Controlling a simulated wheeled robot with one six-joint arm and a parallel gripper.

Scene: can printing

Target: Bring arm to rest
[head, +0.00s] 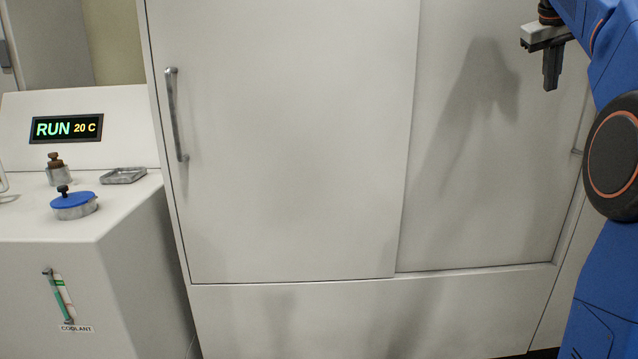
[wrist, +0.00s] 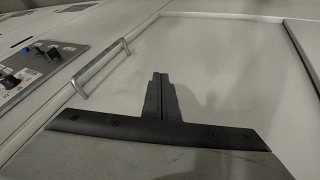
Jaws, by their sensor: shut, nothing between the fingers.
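My gripper (head: 551,80) is at the upper right of the head view, on the end of my blue arm. Its dark fingers point down and are pressed together with nothing between them. It hangs in front of the right part of a large pale cabinet, apart from any handle. In the wrist view my gripper (wrist: 160,78) also shows shut, with the pale cabinet face beyond it.
The cabinet's sliding door (head: 290,140) has a vertical metal handle (head: 176,115). At left, a white console (head: 125,220) carries a display reading RUN 20 C (head: 66,128), a blue-topped round piece (head: 74,204) and a small metal tray (head: 123,176). A control panel (wrist: 40,65) shows in the wrist view.

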